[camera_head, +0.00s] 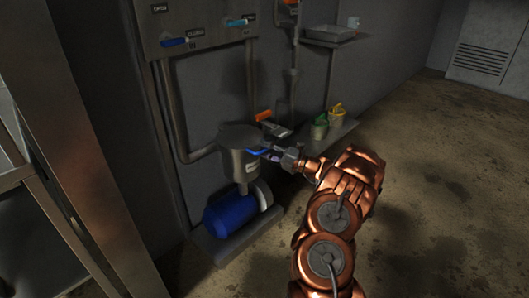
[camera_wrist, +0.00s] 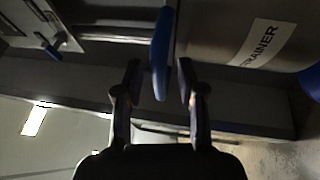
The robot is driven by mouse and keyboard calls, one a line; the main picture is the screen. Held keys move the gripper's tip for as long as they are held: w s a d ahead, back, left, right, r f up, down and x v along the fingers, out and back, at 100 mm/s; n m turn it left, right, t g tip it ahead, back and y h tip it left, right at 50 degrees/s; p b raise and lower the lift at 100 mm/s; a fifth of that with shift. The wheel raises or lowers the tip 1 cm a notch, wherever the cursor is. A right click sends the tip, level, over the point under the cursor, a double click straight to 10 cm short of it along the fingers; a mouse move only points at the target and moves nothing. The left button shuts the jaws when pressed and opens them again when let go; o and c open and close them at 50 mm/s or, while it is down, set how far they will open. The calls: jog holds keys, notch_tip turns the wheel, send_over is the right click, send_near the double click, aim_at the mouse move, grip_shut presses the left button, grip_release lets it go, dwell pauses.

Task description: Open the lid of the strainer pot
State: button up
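The strainer pot (camera_head: 238,165) is a grey metal vessel on the wall piping, with its flat round lid (camera_head: 240,136) lying on top. A blue handle (camera_head: 257,151) sticks out from the pot's right side near the lid. In the wrist view, the pot's wall (camera_wrist: 210,35) carries a label partly reading "STRAINER". My gripper (camera_head: 270,156) is at the handle. In the wrist view, my gripper (camera_wrist: 160,80) is open, and the blue handle (camera_wrist: 161,50) lies between its two fingers. Gaps show on both sides of the handle.
A blue motor (camera_head: 229,213) sits below the pot on a low plinth. An orange-handled valve (camera_head: 263,115) is behind my gripper. Green (camera_head: 319,127) and yellow (camera_head: 337,114) containers stand on a low shelf to the right. A panel with blue levers (camera_head: 173,42) hangs above. The right floor is clear.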

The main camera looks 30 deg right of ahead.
jog(key=shift+w+a, duration=0.15)
jog(key=shift+w, duration=0.05)
grip_shut()
dwell(0.3)
dwell(0.3)
